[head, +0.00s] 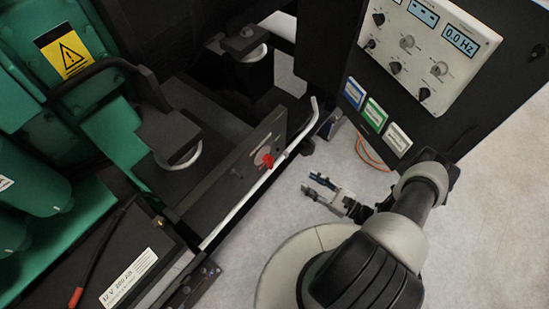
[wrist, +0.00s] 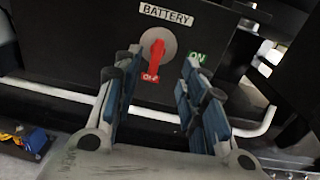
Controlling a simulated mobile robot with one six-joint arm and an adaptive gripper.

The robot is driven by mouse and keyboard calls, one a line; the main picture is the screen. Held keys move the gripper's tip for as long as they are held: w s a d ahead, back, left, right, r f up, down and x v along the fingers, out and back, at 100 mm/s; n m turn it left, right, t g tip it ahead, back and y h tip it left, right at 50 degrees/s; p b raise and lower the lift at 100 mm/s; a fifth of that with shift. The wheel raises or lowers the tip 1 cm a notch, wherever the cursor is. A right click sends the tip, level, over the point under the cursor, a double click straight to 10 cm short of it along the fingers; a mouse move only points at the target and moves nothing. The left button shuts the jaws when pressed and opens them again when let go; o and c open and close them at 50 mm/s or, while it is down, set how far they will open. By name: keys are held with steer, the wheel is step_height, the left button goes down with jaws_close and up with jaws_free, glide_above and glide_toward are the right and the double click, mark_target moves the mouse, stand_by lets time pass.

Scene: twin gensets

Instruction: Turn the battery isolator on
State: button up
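The battery isolator's red handle (wrist: 156,58) sits on a round grey disc on a dark panel, under a BATTERY label (wrist: 180,14). The handle stands nearly upright, its lower end near a small red label (wrist: 150,77); a green ON label (wrist: 197,57) is to its right. In the head view the red handle (head: 267,160) shows small on the dark frame side. My gripper (head: 313,186) is open and empty, to the right of the panel and apart from it. In the wrist view its fingers (wrist: 161,60) stand either side of the handle, which is not gripped.
A pale rail (head: 245,202) runs along the frame below the isolator, bent up at one end. A battery (head: 105,265) is at lower left. A control cabinet (head: 440,110) stands at upper right. Grey floor (head: 300,215) is clear around my gripper.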

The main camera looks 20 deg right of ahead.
steer(key=f, duration=0.1)
steer(key=b, duration=0.2)
glide_toward(273, 159)
steer(key=shift+m, duration=0.3)
steer(key=x, duration=0.9)
steer(key=shift+w+a+f, duration=0.1)
steer(key=shift+w+a, duration=0.1)
steer(key=shift+w, duration=0.1)
jaws_close()
